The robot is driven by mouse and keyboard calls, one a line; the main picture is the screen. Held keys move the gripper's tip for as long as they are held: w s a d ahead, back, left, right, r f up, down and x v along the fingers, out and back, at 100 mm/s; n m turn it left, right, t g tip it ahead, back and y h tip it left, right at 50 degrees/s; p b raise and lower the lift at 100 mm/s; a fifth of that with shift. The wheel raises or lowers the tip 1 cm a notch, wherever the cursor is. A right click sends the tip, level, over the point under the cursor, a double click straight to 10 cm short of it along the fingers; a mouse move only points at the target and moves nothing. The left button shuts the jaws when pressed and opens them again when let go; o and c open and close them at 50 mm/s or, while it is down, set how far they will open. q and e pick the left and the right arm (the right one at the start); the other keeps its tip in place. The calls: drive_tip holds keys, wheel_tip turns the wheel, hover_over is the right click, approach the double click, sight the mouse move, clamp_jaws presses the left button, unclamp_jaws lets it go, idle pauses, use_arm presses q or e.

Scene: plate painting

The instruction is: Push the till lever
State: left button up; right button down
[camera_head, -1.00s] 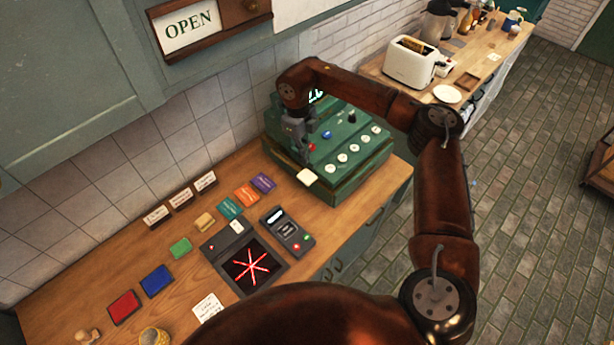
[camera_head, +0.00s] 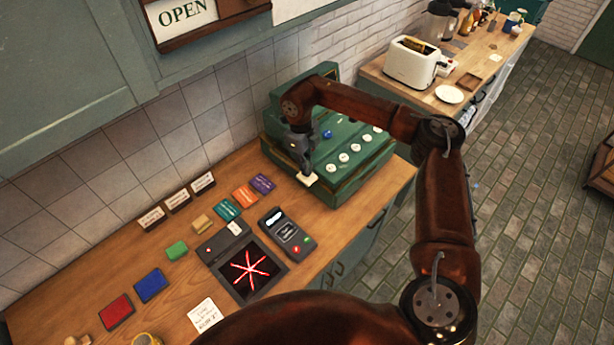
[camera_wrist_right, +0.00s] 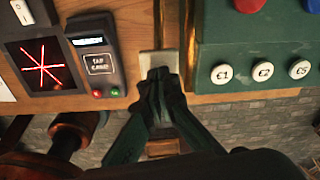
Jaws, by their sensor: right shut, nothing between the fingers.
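The green till (camera_head: 345,160) stands on the wooden counter, with round white keys on its sloping front. Its lever shows as a cream end (camera_head: 307,180) at the till's left front side; in the right wrist view the cream block (camera_wrist_right: 160,63) sits beside the till's left side (camera_wrist_right: 235,82). My right gripper (camera_head: 306,170) is shut and empty, its fingertips at the cream lever end, seemingly touching it. In the right wrist view the shut fingers (camera_wrist_right: 158,78) overlap the block's near edge. My left gripper is not in view.
A card reader (camera_head: 287,233) and a black pad with a red star (camera_head: 249,273) lie left of the till. Coloured blocks and small cards line the counter. A white toaster (camera_head: 411,62) stands on the far counter.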

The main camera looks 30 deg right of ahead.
drive_tip(key=shift+f+b, duration=0.95)
drive_tip(key=shift+f, duration=1.1)
drive_tip(key=shift+r, duration=0.1)
drive_tip(key=shift+w+a+r, duration=0.2)
drive_tip(key=shift+w+a, duration=0.1)
drive_tip(key=shift+w, duration=0.15)
drive_tip(key=shift+w+a+r, duration=0.15)
drive_tip(key=shift+w+a, duration=0.1)
drive_tip(key=shift+w, duration=0.2)
wheel_tip(320, 180, up, 12)
drive_tip(key=w+a, duration=0.1)
drive_tip(key=shift+w+r, duration=0.15)
drive_tip(key=shift+w, duration=0.25)
